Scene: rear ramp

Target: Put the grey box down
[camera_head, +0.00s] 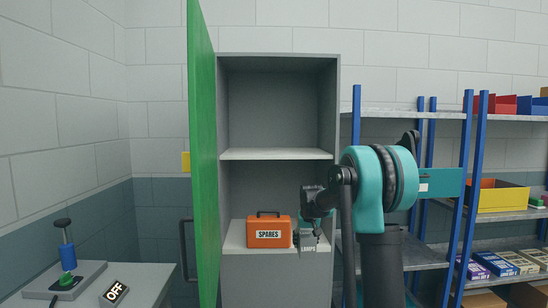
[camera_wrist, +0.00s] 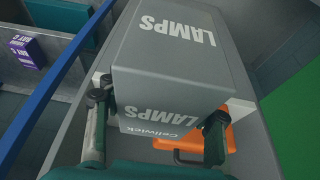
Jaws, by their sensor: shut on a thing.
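The grey box, labelled LAMPS (camera_head: 308,243), is at the lower shelf of the open cabinet, to the right of the orange SPARES box. My gripper (camera_head: 312,222) is shut on it, and my arm partly hides it. In the wrist view the grey box (camera_wrist: 175,50) fills the middle, between the two fingers of my gripper (camera_wrist: 157,122). In the head view its lower edge overlaps the front edge of the shelf (camera_head: 262,251). I cannot tell whether it touches the shelf.
The orange SPARES box (camera_head: 268,232) stands close on the left. The cabinet's green door (camera_head: 203,150) is open at left. The middle shelf (camera_head: 276,154) is empty. Blue-posted racks (camera_head: 472,180) with bins stand at right. A bench (camera_head: 150,278) with an OFF sign is at lower left.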

